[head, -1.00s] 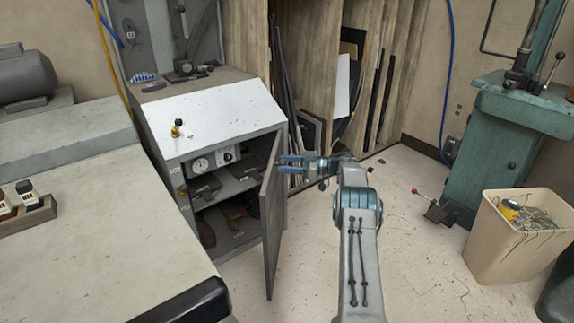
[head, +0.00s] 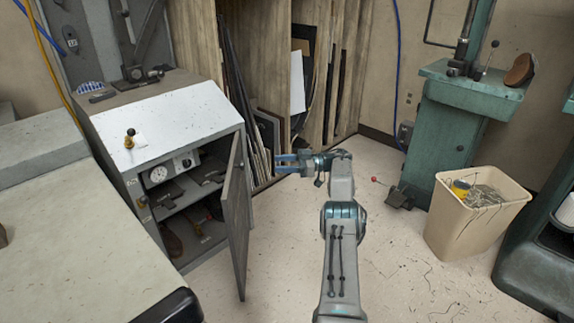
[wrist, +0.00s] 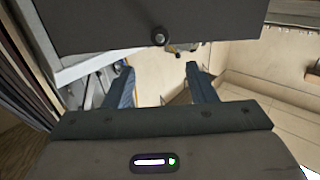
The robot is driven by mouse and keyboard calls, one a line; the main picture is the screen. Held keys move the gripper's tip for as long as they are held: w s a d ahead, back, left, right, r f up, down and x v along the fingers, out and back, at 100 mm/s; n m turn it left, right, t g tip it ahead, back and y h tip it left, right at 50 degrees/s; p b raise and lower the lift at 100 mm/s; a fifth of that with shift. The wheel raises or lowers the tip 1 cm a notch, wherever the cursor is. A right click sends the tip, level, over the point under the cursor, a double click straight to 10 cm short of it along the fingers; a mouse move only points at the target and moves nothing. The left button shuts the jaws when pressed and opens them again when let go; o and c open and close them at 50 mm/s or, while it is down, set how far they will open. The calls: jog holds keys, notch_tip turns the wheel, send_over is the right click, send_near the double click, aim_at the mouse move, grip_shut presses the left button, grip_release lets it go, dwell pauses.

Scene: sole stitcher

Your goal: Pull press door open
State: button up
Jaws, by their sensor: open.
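The press door (head: 236,215) is a grey panel on the right of the press cabinet (head: 165,125) and stands swung open, with the shelves inside showing. My gripper (head: 278,164) is open and empty, to the right of the door's upper part, with its fingers pointing left. A gap shows between the fingers and the door in the head view. In the wrist view, my open fingers (wrist: 160,80) have nothing between them. A dark panel with a round knob (wrist: 160,37) fills the top there; it seems to be the door, but I cannot be certain.
A workbench (head: 75,230) stands at the left front. Boards and panels (head: 300,85) lean in a wooden rack behind. A beige bin (head: 470,225) and a green machine (head: 450,120) stand to the right. The floor (head: 285,245) right of the door is clear.

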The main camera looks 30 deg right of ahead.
jog(key=shift+v, duration=0.75)
jog(key=shift+s, duration=0.1)
